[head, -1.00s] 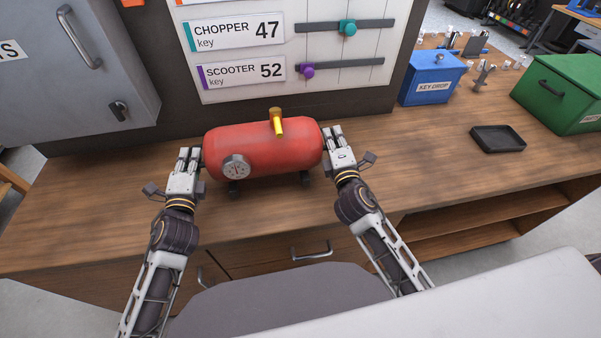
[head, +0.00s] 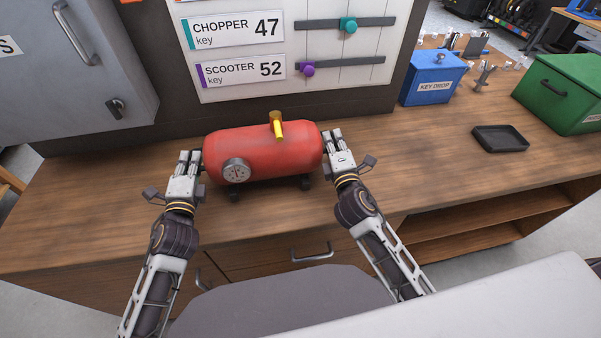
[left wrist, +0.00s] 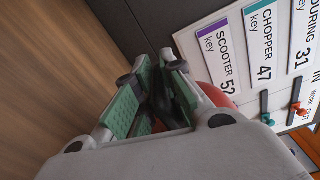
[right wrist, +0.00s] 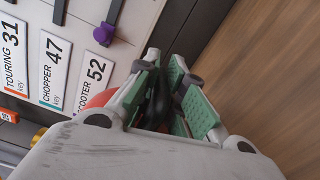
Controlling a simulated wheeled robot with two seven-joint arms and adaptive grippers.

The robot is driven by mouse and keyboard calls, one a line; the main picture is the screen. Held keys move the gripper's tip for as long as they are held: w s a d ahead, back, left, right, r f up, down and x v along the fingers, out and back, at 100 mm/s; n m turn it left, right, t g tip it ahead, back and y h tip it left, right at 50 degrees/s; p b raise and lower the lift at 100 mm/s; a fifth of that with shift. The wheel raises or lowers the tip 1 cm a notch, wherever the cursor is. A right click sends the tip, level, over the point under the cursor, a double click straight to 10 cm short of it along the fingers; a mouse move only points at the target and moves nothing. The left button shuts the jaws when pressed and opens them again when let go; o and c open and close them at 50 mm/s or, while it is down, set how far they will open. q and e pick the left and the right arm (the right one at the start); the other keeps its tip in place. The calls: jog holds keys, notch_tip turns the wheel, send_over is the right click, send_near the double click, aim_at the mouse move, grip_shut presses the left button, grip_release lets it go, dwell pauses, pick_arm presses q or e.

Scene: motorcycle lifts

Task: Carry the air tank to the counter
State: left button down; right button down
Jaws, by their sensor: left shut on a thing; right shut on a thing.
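The red air tank (head: 265,155) lies lengthwise over the wooden counter (head: 110,215), with a round gauge on its front and a yellow valve on top. Its dark feet are at or just above the counter top; I cannot tell which. My left gripper (head: 194,160) is shut on the handle at the tank's left end. My right gripper (head: 331,140) is shut on the handle at its right end. The left wrist view shows my left fingers (left wrist: 160,95) closed around a dark part. The right wrist view shows my right fingers (right wrist: 163,95) likewise.
A key board (head: 350,75) stands behind the tank, with a grey cabinet (head: 75,75) at left. A blue key drop box (head: 432,80), a black tray (head: 498,139) and a green box (head: 565,95) stand at right. The counter left of the tank is clear.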

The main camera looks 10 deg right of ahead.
pick_arm(q)
jog(key=shift+s+d+f+b, duration=0.1)
jog(key=shift+d+f+b, duration=0.2)
jog(key=shift+f+b, duration=0.3)
pick_arm(e)
jog(key=shift+a+f, duration=0.2)
jog(key=shift+f, duration=0.4)
pick_arm(q)
jog(key=c, duration=1.6)
grip_release()
pick_arm(e)
jog(key=c, duration=1.5)
grip_release()
jog(key=shift+c, duration=0.2)
pick_arm(q)
jog(key=shift+o, duration=0.4)
jog(key=shift+s, duration=0.15)
pick_arm(e)
jog(key=shift+s, duration=0.1)
pick_arm(q)
jog(key=shift+f, duration=0.1)
pick_arm(e)
jog(key=shift+f, duration=0.1)
pick_arm(q)
jog(key=shift+s+a, duration=0.1)
